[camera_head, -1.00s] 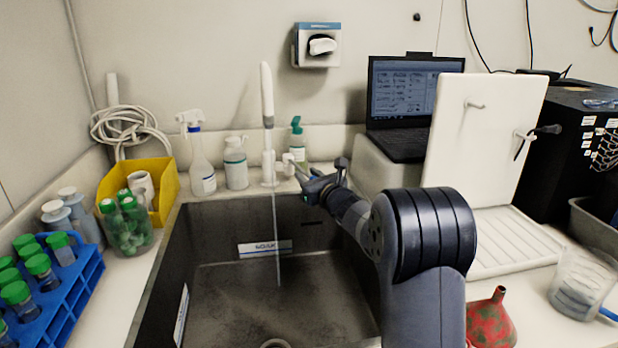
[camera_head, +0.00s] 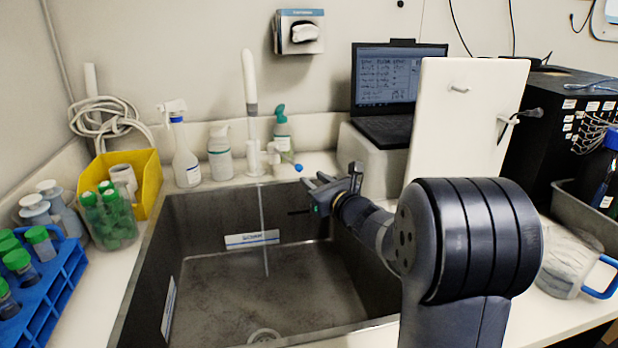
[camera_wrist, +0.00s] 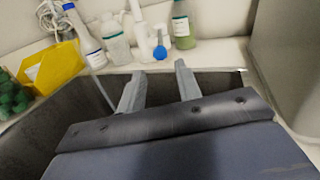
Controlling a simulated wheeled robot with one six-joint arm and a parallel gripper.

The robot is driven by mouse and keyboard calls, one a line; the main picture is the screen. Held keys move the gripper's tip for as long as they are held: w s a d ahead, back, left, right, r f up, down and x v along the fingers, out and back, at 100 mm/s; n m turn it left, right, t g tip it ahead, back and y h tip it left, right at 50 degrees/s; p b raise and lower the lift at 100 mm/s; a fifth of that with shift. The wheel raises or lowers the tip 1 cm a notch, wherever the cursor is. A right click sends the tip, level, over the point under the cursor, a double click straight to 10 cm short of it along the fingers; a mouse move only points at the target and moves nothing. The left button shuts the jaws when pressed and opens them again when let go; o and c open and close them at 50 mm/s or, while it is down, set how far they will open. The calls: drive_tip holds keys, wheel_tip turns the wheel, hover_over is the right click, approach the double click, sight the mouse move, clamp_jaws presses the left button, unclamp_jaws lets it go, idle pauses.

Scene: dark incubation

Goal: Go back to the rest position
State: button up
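My gripper (camera_head: 322,190) is over the back right part of the sink (camera_head: 300,262), in front of the faucet and apart from it. In the wrist view its two fingers (camera_wrist: 160,88) stand apart with nothing between them, so it is open and empty. The white faucet (camera_head: 251,115) stands at the sink's back edge. A thin stream of water runs from it into the sink. Its blue-tipped lever (camera_head: 298,167) points to the right and also shows in the wrist view (camera_wrist: 160,52), beyond the fingers. My arm's thick dark joint hides part of the counter at right.
Bottles, including a spray bottle (camera_head: 185,158), line the back counter. A yellow bin (camera_head: 148,175) and a blue tube rack (camera_head: 62,292) are at left. A laptop (camera_head: 385,90), a white board (camera_head: 465,125) and a clear jug (camera_head: 568,265) are at right. The sink is clear inside.

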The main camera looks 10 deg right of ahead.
sight(300, 168)
idle(0.3)
drive_tip(key=p+x, duration=0.1)
drive_tip(key=x, duration=1)
drive_tip(key=shift+d+r, duration=0.1)
drive_tip(key=shift+d+p, duration=0.15)
drive_tip(key=shift+p, duration=0.35)
